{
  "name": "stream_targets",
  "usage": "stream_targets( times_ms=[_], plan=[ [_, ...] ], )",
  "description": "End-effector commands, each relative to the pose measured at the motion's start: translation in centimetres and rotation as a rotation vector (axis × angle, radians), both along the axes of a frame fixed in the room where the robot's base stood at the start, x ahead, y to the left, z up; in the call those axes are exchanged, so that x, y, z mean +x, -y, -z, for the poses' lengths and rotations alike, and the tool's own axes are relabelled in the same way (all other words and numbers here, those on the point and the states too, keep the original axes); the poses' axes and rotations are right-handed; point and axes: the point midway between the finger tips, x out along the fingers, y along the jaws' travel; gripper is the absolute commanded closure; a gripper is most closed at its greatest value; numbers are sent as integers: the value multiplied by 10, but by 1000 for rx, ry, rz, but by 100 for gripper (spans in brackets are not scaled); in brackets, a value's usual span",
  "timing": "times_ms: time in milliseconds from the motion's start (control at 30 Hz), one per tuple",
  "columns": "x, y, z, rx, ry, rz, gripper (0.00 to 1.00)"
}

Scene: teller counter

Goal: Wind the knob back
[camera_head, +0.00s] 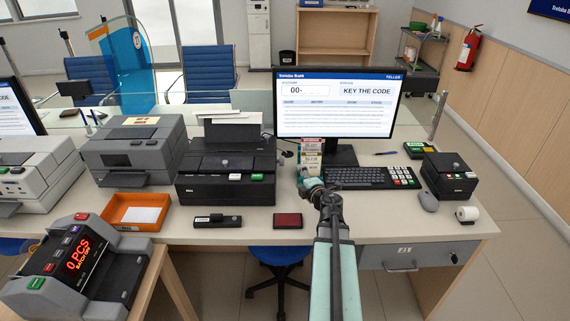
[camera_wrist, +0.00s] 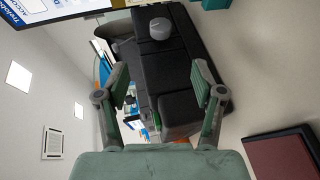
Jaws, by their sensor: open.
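A black printer (camera_head: 225,188) stands left of the counter's middle, with green and white buttons on its front right. A small grey knob (camera_head: 224,162) sits on its top. The wrist view is turned sideways and shows this black printer (camera_wrist: 167,70) between and beyond the fingers, with the round grey knob (camera_wrist: 160,28) near the top of the picture. My gripper (camera_head: 306,184) is right of the printer, in front of the monitor; its fingers are small and partly hidden in the head view. In the wrist view my gripper (camera_wrist: 160,92) is open and empty, its fingers apart from the knob.
A monitor (camera_head: 338,105) and keyboard (camera_head: 360,177) stand behind and right of my gripper. A dark red pad (camera_head: 288,221) and black stamp-like block (camera_head: 217,221) lie before the printer. A small black device (camera_head: 450,178) is at right.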

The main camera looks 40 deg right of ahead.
Motion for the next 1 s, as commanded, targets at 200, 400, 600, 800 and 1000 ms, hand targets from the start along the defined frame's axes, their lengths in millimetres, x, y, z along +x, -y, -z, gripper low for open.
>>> stream_targets(
  times_ms=[200,400,600,800,1000],
  plan=[
    [45,14,10,2,0,-3,32],
    [82,24,18,3,0,-3,32],
    [115,33,25,1,-1,-2,32],
    [134,39,29,2,1,-1,32],
    [139,40,31,2,1,-1,32]
  ],
)
